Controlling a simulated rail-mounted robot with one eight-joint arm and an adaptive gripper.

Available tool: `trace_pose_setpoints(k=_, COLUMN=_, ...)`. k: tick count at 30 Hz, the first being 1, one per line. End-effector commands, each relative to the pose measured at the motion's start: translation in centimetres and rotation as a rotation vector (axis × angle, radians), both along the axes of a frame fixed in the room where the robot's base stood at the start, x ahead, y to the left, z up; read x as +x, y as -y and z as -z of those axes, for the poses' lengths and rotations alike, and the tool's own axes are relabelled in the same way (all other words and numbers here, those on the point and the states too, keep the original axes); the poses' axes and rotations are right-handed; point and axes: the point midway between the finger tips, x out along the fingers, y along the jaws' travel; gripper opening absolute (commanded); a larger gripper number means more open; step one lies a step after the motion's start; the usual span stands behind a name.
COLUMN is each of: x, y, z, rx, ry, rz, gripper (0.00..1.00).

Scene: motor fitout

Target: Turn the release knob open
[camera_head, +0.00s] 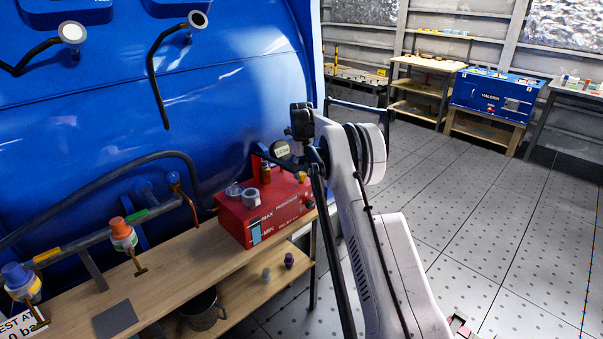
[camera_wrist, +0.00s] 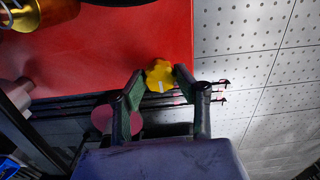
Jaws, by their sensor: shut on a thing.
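The release knob (camera_wrist: 159,76) is a yellow lobed knob with a white mark, at the edge of the red unit (camera_wrist: 120,45) in the wrist view. My gripper (camera_wrist: 160,77) has its two dark fingers closed on the knob's two sides. In the head view the yellow knob (camera_head: 301,176) shows at the right end of the red unit (camera_head: 262,215), which stands on the wooden bench. My arm comes in from the right there, and the fingers are largely hidden. How far the knob is turned is unclear.
A round gauge (camera_head: 282,150) stands behind the red unit. Grey cylindrical fittings (camera_head: 251,198) are on its top. A large blue tank (camera_head: 230,80) rises behind the wooden bench (camera_head: 170,260). A pink round part (camera_wrist: 105,119) lies near my left finger. Open floor (camera_head: 470,210) is on the right.

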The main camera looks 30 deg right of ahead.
Motion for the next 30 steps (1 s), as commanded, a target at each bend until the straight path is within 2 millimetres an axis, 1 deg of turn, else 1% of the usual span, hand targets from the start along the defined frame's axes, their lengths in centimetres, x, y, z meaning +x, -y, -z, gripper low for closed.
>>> trace_pose_setpoints(k=5, x=0.00, y=0.00, z=0.05, rx=0.000, ry=0.000, rz=-0.068, gripper=0.03)
trace_pose_setpoints(k=11, x=0.00, y=0.00, z=0.08, rx=0.000, ry=0.000, rz=-0.213, gripper=0.03)
trace_pose_setpoints(k=30, x=0.01, y=0.01, z=0.05, rx=0.000, ry=0.000, rz=-0.820, gripper=0.03)
